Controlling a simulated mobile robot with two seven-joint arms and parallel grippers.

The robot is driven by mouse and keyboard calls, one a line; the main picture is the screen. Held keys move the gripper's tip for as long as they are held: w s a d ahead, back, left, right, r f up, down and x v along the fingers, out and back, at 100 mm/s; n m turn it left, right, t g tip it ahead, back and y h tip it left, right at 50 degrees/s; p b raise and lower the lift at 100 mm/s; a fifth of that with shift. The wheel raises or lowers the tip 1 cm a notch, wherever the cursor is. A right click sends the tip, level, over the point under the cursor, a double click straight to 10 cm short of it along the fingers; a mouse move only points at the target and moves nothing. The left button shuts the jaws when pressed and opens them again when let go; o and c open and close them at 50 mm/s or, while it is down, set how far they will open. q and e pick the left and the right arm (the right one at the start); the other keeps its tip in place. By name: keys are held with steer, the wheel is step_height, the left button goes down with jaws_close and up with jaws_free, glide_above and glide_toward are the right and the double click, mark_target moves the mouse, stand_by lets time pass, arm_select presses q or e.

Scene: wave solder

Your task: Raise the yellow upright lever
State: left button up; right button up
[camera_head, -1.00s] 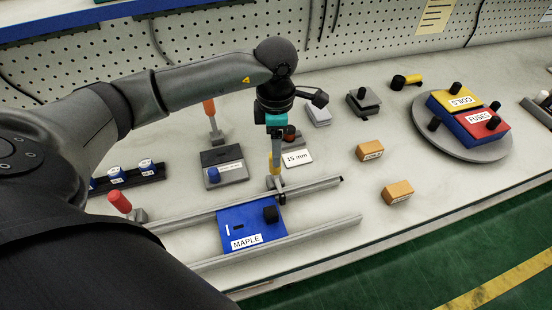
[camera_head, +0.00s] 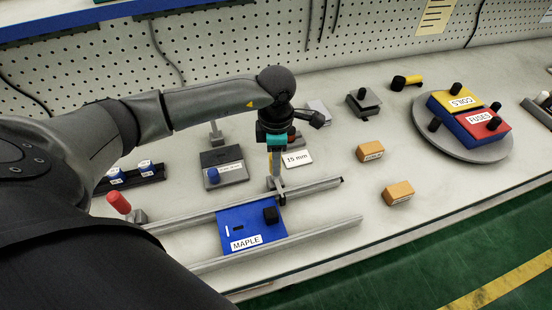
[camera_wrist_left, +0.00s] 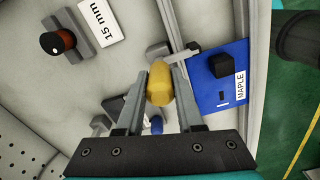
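The yellow lever handle (camera_wrist_left: 160,82) stands between the two fingers of my left gripper (camera_wrist_left: 162,75) in the left wrist view. The fingers flank it closely, with what looks like a thin gap at its near end, so the gripper appears open around it. In the head view my left gripper (camera_head: 274,165) points down over the lever, and only a sliver of yellow shows. The lever's grey mount (camera_head: 278,188) sits at the back rail beside the blue MAPLE board (camera_head: 235,222). My right gripper is not in view.
Two grey rails flank the board; the front rail (camera_head: 300,243) runs near the table edge. A red-handled lever (camera_head: 118,202) stands left. A grey block with a blue knob (camera_head: 225,170) and a 15 mm card (camera_head: 297,158) lie close by. Orange blocks (camera_head: 398,193) are to the right.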

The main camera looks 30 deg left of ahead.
arm_select(q)
jaws_close()
stand_by(0.9)
